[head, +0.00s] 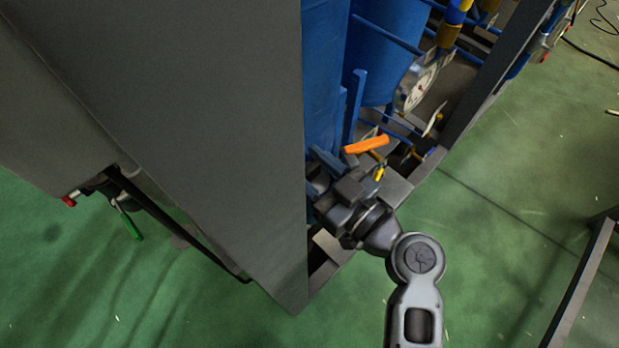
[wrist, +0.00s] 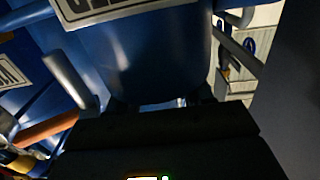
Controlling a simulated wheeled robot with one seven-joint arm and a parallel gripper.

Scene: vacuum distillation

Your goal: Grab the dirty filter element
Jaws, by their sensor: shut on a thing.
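My gripper (head: 330,180) reaches in at the lower front of the blue equipment, beside the edge of the large grey panel. In the wrist view its dark fingers (wrist: 162,103) sit at the lower middle, just under a rounded blue body with a white label (wrist: 165,55). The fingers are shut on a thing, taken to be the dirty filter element. Only a small pale, bluish sliver (wrist: 172,103) shows between them; the rest is hidden by the gripper. I cannot make out its full shape or any dirt.
A large grey panel (head: 190,120) stands close on the left. The frame's dark beam (head: 490,75) bounds the right. Green floor (head: 520,200) is open at right.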

